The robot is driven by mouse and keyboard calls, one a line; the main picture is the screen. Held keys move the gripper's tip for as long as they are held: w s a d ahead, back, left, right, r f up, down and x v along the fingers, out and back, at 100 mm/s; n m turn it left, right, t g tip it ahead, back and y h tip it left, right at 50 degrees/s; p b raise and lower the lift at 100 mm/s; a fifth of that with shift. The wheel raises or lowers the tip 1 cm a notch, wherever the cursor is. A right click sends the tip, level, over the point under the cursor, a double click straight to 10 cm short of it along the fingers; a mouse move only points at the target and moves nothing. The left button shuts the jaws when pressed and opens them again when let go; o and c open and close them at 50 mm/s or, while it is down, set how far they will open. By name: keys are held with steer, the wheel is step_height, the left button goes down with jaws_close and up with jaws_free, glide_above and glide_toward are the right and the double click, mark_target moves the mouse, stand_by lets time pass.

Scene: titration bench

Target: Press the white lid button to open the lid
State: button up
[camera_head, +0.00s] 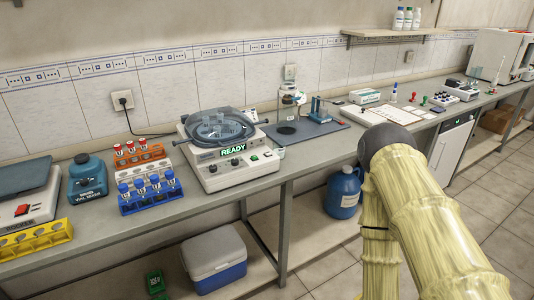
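A white bench machine (228,172) with a lit READY display (233,149) stands on the bench left of centre. Its round, bluish see-through lid (219,127) lies over the top and looks closed. Small controls sit on the front panel under and beside the display. A pale one, which may be the white lid button (254,158), is among them, but it is too small to be sure. My arm comes in from the lower right and bends near the bench edge, right of the machine. My gripper is not in view.
A cooler (214,260) stands below the bench.

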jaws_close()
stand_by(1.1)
